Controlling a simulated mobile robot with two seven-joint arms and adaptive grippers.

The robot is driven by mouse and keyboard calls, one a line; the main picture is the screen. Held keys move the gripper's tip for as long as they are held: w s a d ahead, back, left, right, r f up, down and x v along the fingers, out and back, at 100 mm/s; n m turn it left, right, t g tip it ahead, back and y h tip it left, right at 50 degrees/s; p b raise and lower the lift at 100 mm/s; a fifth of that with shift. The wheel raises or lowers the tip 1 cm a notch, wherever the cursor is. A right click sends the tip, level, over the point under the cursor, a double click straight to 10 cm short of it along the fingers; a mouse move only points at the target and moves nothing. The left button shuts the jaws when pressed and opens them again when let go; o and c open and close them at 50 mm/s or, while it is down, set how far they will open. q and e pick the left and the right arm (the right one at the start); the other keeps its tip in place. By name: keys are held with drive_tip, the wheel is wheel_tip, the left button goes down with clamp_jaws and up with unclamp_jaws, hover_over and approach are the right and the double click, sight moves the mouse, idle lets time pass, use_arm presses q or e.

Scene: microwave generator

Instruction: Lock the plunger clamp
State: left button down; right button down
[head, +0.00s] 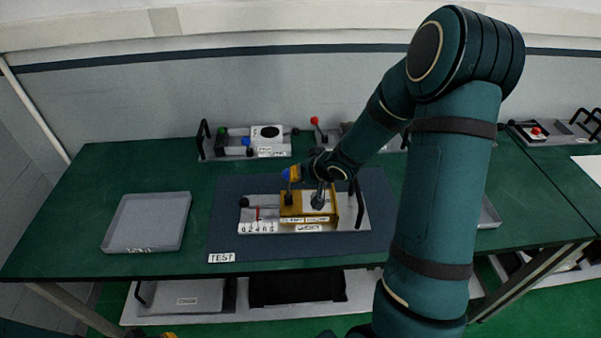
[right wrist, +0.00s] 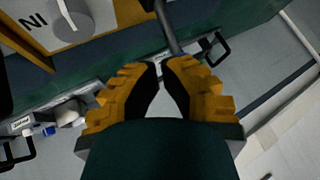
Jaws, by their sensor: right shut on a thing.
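The clamp fixture is a grey plate (head: 258,213) with a yellow block (head: 320,217) on the dark mat in the middle of the table. The yellow block (right wrist: 75,38) and a grey cylinder (right wrist: 70,18) also show there. Only an orange bit of my left gripper (head: 168,335) shows at the bottom edge.
An empty grey tray (head: 147,222) lies left of the mat (head: 225,225). Other fixtures (head: 245,143) with knobs and black handles stand along the back edge. A black handle (head: 359,203) rises at the plate's right end. My right arm covers the table's right part.

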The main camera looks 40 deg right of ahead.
drive_tip(key=shift+s+a+f, duration=0.1)
idle(0.5)
drive_tip(key=shift+s+a+b, duration=0.35)
drive_tip(key=shift+s+b, duration=0.1)
drive_tip(key=shift+s, duration=0.05)
